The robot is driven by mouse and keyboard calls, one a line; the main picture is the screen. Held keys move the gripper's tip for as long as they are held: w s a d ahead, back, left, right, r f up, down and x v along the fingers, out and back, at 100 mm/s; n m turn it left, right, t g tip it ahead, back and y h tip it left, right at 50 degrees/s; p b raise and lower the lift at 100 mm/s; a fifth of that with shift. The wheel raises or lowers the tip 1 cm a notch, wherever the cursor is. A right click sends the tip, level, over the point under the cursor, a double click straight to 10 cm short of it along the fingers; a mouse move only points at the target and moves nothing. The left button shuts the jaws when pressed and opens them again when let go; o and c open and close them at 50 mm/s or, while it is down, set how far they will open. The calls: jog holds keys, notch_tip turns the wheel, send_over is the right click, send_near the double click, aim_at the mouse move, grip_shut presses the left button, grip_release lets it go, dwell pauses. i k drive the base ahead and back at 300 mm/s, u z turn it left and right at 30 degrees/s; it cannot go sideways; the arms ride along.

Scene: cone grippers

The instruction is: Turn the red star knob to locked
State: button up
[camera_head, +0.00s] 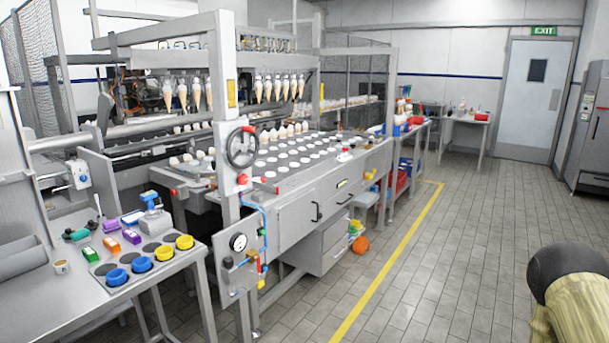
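Several small red parts show on the cone machine, and none is large enough for me to make out a star shape or a locked mark. One red knob (242,178) sits on the upright post just below the black handwheel (242,147). Another red knob (174,192) sits on the machine's side, left of the post. A red part (261,259) shows among the fittings on the lower panel, beside the round gauge (238,242). My gripper is not in view.
A metal table (60,300) with blue and yellow rings stands at the lower left, close to the post. A yellow floor line (388,263) runs along the machine's right side. Tiled floor (470,240) is open towards the door (535,100).

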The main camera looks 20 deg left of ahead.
aim_at(242, 179)
jog(key=z, duration=0.1)
jog(key=i, duration=0.7)
jog(key=u, duration=0.75)
jog(key=i, duration=0.6)
jog(key=u, duration=0.6)
